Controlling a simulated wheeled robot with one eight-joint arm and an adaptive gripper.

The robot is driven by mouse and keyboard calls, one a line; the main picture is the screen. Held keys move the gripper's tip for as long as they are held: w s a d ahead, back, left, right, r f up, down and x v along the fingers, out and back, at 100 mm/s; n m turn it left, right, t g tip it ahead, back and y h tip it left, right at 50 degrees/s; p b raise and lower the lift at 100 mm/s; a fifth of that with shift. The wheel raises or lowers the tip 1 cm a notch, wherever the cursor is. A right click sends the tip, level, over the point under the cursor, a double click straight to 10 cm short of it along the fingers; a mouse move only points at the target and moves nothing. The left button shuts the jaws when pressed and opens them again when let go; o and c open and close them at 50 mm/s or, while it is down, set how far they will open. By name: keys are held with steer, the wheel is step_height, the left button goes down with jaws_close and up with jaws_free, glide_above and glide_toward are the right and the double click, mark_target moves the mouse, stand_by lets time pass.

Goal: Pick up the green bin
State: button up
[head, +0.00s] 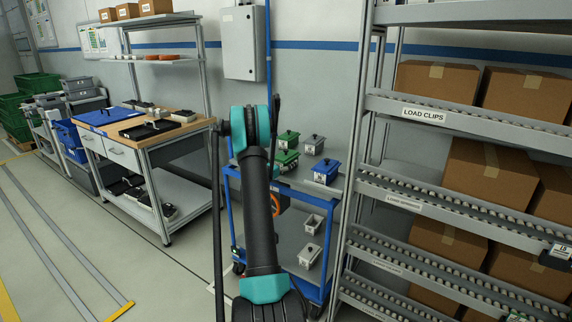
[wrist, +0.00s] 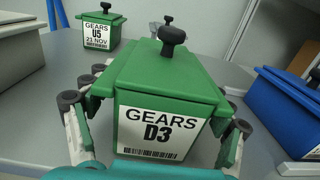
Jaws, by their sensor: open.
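The green bin labelled "GEARS D3" (wrist: 160,92) stands upright in the middle of the wrist view, with a green lid and a black knob. My gripper (wrist: 156,112) is open, with its fingers on either side of this bin, close to its walls; I cannot tell if they touch. A second green bin, labelled "GEARS U5" (wrist: 101,32), stands behind to the left. In the head view two green bins show on the blue-framed cart, a rear one (head: 289,138) and a nearer one (head: 288,158), partly hidden by my arm.
A blue bin (wrist: 285,105) stands close on the right, and a grey bin (wrist: 20,50) on the left. The cart's lower shelf (head: 290,243) holds small grey bins. A roller rack (head: 430,190) with cartons stands right of the cart, a workbench (head: 150,133) left.

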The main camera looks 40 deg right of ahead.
steer(key=shift+w+d, duration=0.15)
steer(key=shift+d, duration=0.15)
steer(key=c, duration=1.3)
steer(key=shift+r, duration=0.1)
